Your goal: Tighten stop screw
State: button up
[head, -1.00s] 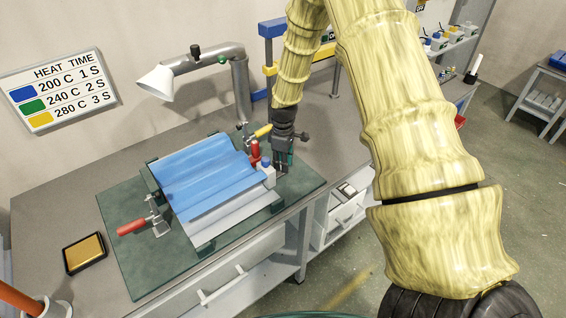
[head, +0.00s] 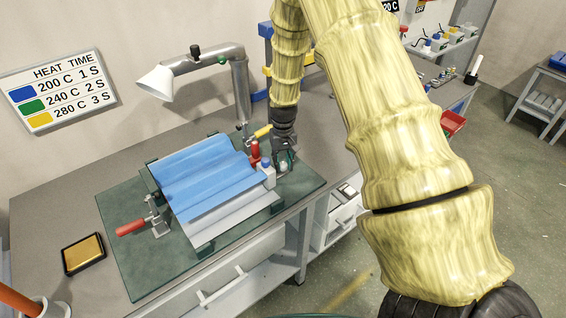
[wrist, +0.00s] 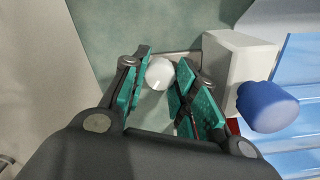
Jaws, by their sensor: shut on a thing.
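My gripper (wrist: 165,85) has its two teal-padded fingers on either side of a white round knob, which looks like the head of the stop screw (wrist: 159,73). A thin dark rod runs from beside the knob toward a pale block (wrist: 232,62) with a blue knob (wrist: 267,106) on its side. In the head view my gripper (head: 284,165) points down at the right end of the fixture, and the screw is hard to make out there. The blue corrugated sheet (head: 205,170) lies on the fixture, just left of the gripper.
A red-handled clamp (head: 131,227) stands at the fixture's left, and red and yellow handles (head: 262,132) stand close beside my gripper. A lamp-like nozzle (head: 156,80) on a grey pipe is behind. A framed yellow pad (head: 84,253) lies at the table's front left.

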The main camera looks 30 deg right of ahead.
aim_at(283, 164)
jog(key=m, duration=0.5)
jog(key=shift+w+m, duration=0.1)
jog(key=shift+m, duration=0.2)
jog(key=shift+m+p, duration=0.3)
jog(key=shift+m, duration=2)
jog(key=o, duration=1.1)
jog(key=shift+c, duration=0.2)
notch_tip(283, 164, up, 12)
